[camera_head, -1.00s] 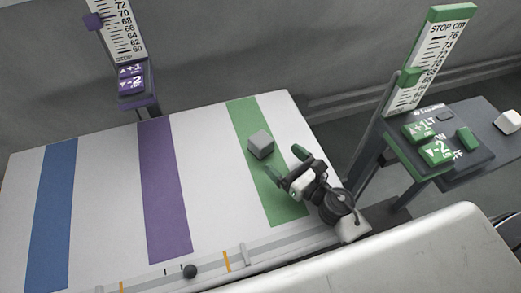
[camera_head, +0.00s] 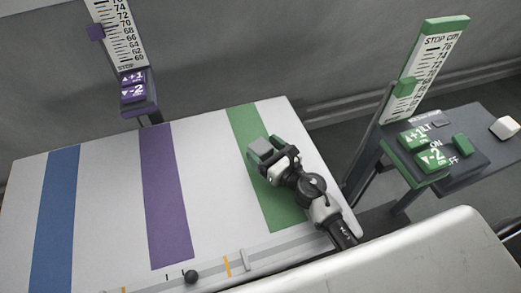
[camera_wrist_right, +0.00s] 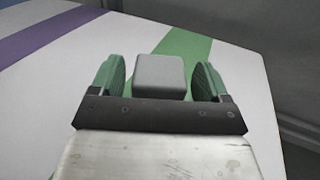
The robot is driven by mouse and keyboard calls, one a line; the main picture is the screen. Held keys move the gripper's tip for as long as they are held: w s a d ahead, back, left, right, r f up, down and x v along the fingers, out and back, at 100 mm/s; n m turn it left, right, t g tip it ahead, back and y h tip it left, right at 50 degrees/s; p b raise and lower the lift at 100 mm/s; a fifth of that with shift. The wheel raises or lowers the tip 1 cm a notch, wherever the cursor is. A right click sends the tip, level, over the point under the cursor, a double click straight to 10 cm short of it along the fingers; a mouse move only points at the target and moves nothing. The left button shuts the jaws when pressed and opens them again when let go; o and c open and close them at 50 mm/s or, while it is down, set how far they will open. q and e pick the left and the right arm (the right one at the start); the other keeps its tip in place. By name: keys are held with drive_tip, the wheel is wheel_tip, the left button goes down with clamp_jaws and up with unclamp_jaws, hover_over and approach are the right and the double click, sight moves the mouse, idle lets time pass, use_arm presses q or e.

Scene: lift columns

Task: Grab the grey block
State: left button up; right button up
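The grey block (camera_head: 260,149) sits on the green stripe of the table, toward its far end. My right gripper (camera_head: 268,153) is at the block, with its fingers on either side of it. In the right wrist view, the grey block (camera_wrist_right: 160,76) lies between the two green finger pads of the right gripper (camera_wrist_right: 160,82). A gap shows on each side, so the gripper is open around the block. The gripper hides part of the block's near side in the head view. My left gripper is not in view.
The white table (camera_head: 215,180) has blue (camera_head: 55,220), purple (camera_head: 165,200) and green (camera_head: 285,212) stripes and is otherwise clear. A slider rail with a dark knob (camera_head: 191,277) runs along the near edge. A green-marked control panel (camera_head: 445,150) stands at the right, a purple one (camera_head: 136,92) behind.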

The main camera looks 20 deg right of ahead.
clamp_jaws()
drive_tip(key=shift+w+r, duration=0.1)
drive_tip(key=shift+r, duration=0.05)
drive_tip(key=shift+r, duration=0.1)
